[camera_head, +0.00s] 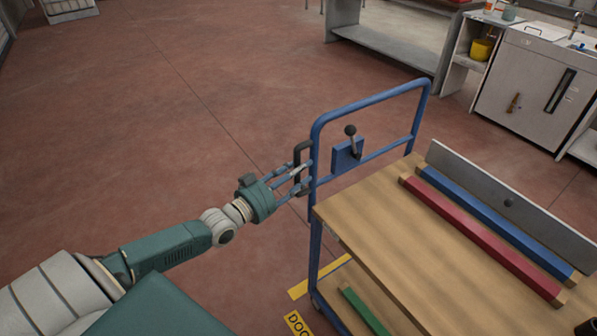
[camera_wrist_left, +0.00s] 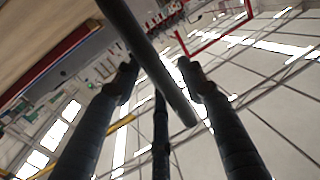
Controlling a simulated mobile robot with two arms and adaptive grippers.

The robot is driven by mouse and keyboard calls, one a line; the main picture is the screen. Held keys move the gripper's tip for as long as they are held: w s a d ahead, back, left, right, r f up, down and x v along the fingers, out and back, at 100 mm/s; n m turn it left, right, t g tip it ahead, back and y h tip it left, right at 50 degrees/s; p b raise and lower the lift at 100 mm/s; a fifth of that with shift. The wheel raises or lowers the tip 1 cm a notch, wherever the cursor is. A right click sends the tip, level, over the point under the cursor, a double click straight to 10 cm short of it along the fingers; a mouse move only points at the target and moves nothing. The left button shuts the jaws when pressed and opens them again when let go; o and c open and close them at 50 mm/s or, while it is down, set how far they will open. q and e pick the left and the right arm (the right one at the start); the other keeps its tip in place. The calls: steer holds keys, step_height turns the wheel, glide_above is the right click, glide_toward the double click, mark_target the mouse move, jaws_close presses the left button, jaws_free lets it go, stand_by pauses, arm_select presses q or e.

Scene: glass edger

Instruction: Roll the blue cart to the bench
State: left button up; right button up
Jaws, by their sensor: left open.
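The blue cart (camera_head: 371,100) stands at the right in the head view, with a blue tube frame and a wooden top. A blue box with a black-knobbed lever (camera_head: 352,140) is on the frame. A grey bench (camera_head: 390,45) stands at the back. My right gripper is not seen.
Red (camera_head: 480,238) and blue (camera_head: 495,222) bars and a grey panel (camera_head: 515,200) lie on the cart's top; a green bar (camera_head: 363,311) is below. Yellow floor marking (camera_head: 298,323) is beside the cart. A white cabinet (camera_head: 535,85) stands back right. The left floor is clear.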

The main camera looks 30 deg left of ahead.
arm_select(q)
jaws_close()
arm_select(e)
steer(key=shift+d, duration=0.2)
arm_select(q)
steer(key=shift+d, duration=0.1)
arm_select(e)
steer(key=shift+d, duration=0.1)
